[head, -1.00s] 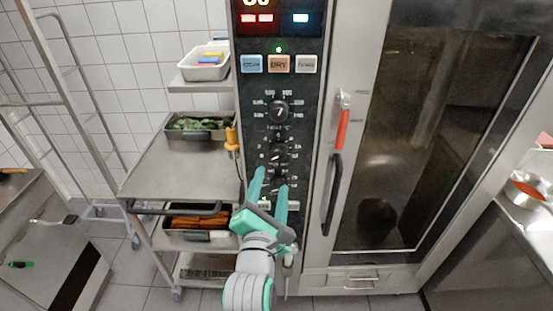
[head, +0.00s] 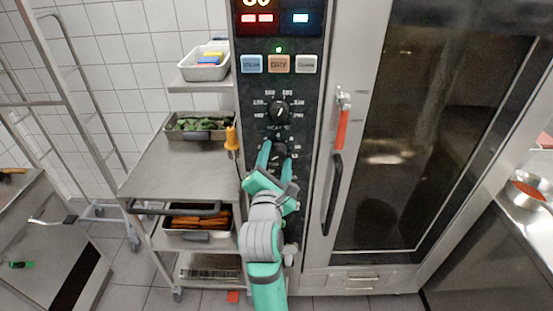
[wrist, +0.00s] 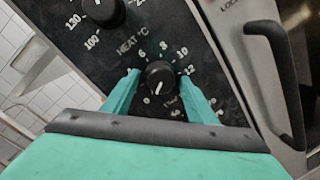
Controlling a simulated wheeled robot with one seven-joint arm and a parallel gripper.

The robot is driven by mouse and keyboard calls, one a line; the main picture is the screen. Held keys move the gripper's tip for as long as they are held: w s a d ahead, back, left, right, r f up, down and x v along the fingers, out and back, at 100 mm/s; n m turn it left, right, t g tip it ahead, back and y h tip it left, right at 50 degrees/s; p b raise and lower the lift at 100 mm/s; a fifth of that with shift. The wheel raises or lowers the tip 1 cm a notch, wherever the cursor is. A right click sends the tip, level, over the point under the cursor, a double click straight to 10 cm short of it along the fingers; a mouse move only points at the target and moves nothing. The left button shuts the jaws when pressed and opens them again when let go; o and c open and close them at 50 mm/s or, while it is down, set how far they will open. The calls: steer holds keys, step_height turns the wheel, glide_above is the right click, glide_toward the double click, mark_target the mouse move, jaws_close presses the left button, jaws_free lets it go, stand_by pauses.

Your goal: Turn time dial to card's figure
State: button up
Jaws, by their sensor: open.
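The time dial (wrist: 160,78) is a black round knob below the heat dial on the dark oven panel. Its white pointer line points down and slightly left in the wrist view, near the 0. Printed figures such as 6, 8, 10 and 12 ring it. My gripper (wrist: 158,82) is open, with one teal finger on each side of the knob; I cannot tell whether they touch it. In the head view my gripper (head: 276,158) partly covers the time dial (head: 277,155). I cannot make out a card with a figure.
The heat dial (head: 279,112) is just above, with lit buttons (head: 279,64) higher up. An orange-handled probe (head: 231,139) hangs left of the panel. The oven door handle (head: 334,190) stands out on the right. A trolley (head: 185,170) with trays is at the left.

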steer(key=c, duration=1)
